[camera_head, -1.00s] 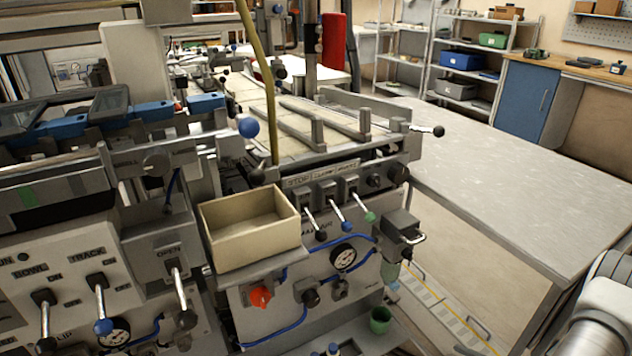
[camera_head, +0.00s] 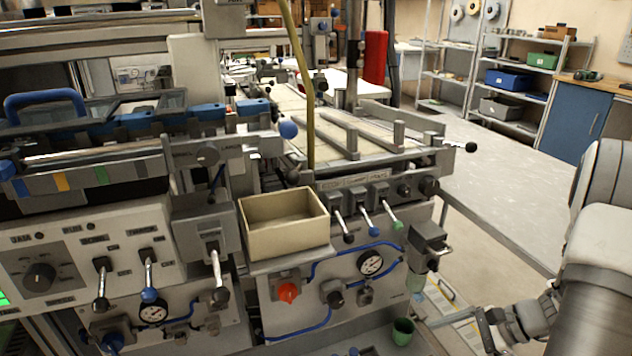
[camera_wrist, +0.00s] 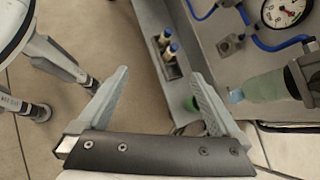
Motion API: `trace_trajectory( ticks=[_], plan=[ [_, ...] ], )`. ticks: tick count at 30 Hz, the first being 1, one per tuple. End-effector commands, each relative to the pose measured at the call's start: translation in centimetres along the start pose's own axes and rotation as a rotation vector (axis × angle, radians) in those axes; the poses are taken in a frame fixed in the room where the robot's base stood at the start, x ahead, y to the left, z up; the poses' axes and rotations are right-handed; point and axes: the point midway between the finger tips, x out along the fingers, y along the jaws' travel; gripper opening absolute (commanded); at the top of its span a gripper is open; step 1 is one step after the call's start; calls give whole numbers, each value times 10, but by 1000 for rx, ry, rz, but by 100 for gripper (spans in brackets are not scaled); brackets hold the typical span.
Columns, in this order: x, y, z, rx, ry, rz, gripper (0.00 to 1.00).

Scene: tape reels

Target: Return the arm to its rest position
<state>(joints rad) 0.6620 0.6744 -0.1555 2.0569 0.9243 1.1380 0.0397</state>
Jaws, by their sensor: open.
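My arm (camera_head: 600,260) fills the lower right of the head view, in front of the machine and the grey table. My gripper (camera_wrist: 160,100) shows in the wrist view with its two grey fingers spread wide apart and nothing between them. It hangs over the floor near the lower front of the machine. In the head view, the end of my arm (camera_head: 500,327) is low at the right of the machine and partly cut off by the lower edge.
The machine (camera_head: 400,290) stands close, with levers and an open, empty-looking beige box (camera_head: 285,240). A green cup (camera_head: 403,332) sits low at its right corner. A grey table (camera_head: 500,190) extends at right.

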Motion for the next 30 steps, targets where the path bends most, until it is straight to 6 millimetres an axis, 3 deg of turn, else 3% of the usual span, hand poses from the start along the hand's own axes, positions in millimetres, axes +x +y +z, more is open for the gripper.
trace_trajectory(
  ticks=[1, 6, 17, 30],
  plan=[
    [-2, -4, 18, -72, 32, 43, 100],
    [-8, -8, 66, -309, 148, 187, 100],
    [-32, -6, 160, -825, 385, 364, 100],
    [-71, 34, 250, -1352, 593, 425, 100]
  ],
)
